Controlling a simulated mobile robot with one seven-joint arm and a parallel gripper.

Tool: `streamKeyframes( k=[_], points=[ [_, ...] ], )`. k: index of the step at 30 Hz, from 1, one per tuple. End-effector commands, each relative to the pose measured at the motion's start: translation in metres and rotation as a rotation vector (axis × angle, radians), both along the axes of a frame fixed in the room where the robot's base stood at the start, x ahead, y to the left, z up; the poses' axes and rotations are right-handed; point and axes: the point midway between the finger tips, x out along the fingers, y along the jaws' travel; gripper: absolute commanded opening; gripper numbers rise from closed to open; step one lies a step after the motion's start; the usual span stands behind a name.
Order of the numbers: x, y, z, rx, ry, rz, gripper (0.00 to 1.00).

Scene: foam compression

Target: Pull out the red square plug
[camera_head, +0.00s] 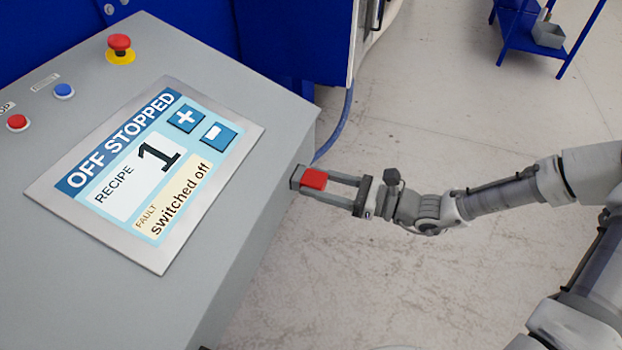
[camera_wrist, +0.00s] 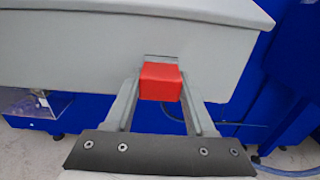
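The red square plug (camera_head: 314,179) is at the right side face of the grey machine cabinet. In the wrist view the plug (camera_wrist: 160,82) sits in the middle, in front of a small grey plate (camera_wrist: 161,58) on the cabinet face. My gripper (camera_head: 308,180) reaches in from the right, with one finger along each side of the plug. In the wrist view the fingers of my gripper (camera_wrist: 160,92) appear to touch both sides of the plug. Whether the plug is seated or partly out is hidden behind its red body.
The grey cabinet (camera_head: 237,262) carries a screen (camera_head: 150,170) reading "OFF STOPPED", recipe 1, "switched off". A red emergency button (camera_head: 119,43) and a blue button (camera_head: 63,90) are on its top. A blue hose (camera_head: 340,125) hangs behind.

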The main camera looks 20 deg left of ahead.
Motion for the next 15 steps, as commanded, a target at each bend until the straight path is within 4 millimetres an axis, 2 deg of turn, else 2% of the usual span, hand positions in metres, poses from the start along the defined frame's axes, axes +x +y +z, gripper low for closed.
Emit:
streamKeyframes(
  k=[1,6,15],
  points=[
    [0.0000,0.0000,0.0000,0.000,0.000,0.000,0.27],
    [0.0000,0.0000,0.0000,0.000,0.000,0.000,0.00],
    [-0.0001,-0.0010,0.0005,0.000,0.000,0.000,0.00]
  ],
)
